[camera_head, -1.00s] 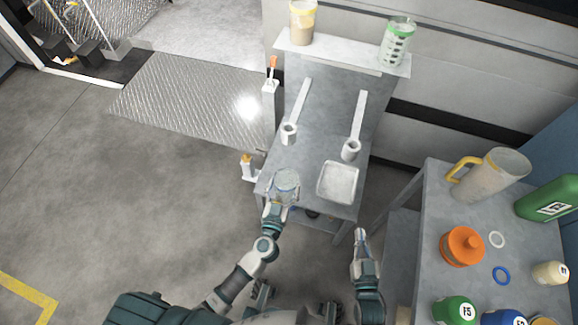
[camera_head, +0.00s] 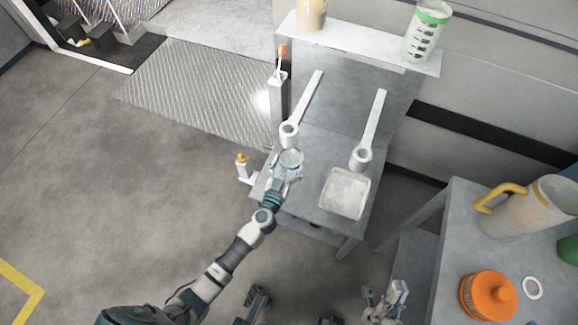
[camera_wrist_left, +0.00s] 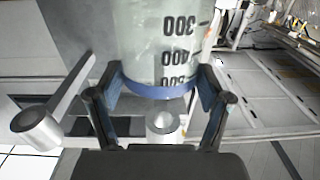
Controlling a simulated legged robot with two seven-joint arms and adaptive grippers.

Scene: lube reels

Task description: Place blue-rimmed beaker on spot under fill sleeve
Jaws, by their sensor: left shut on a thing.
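My left gripper (camera_head: 287,176) is shut on the clear blue-rimmed beaker (camera_head: 290,160) at the left side of the small metal table (camera_head: 315,160). In the left wrist view the fingers (camera_wrist_left: 160,95) grip both sides of the beaker (camera_wrist_left: 160,45), near its blue rim (camera_wrist_left: 160,90). The left fill sleeve (camera_head: 289,131) is just beyond the beaker in the head view, and the right sleeve (camera_head: 361,156) is to its right. I cannot tell whether the beaker touches the table, and no marked spot shows. My right gripper (camera_head: 396,290) is low in the head view, its fingers unclear.
A square tray (camera_head: 345,193) sits on the table's right half. A shelf (camera_head: 350,45) above holds two containers. An orange-tipped post (camera_head: 279,95) stands at the left edge. A side table (camera_head: 460,225) at right holds a yellow-handled jug (camera_head: 525,205) and orange lid (camera_head: 487,294).

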